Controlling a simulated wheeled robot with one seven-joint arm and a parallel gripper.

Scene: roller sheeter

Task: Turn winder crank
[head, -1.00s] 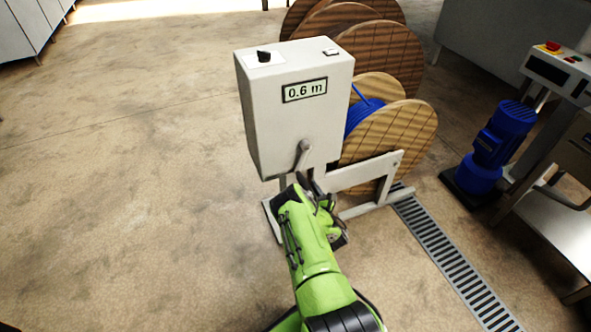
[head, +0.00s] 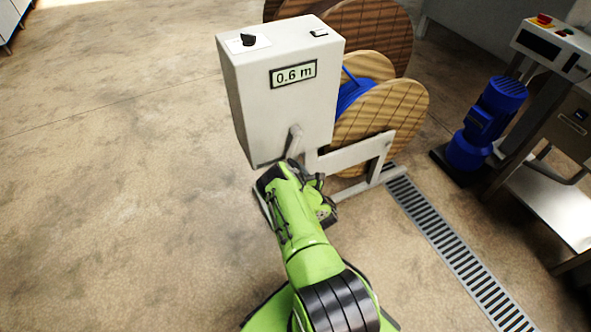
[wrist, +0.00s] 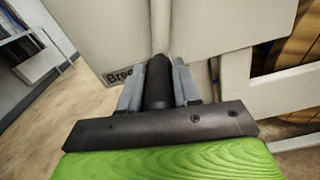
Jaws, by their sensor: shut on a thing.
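The winder (head: 265,100) is a pale grey box on a stand, with a display (head: 293,75) reading 0.6 m. Its crank (head: 295,140) is a grey arm on the lower front face, pointing down. In the wrist view my gripper (wrist: 158,82) is shut on the dark crank handle (wrist: 158,92), one finger on each side. In the head view my green arm reaches up to the crank, and the wrist hides the handle and fingertips.
A wooden reel (head: 385,105) with blue cable (head: 350,95) sits right of the box on a grey frame (head: 350,152). Larger reels stand behind. A blue motor (head: 487,125) and a steel machine stand at the right. A floor grate (head: 455,250) runs along the right. The left floor is clear.

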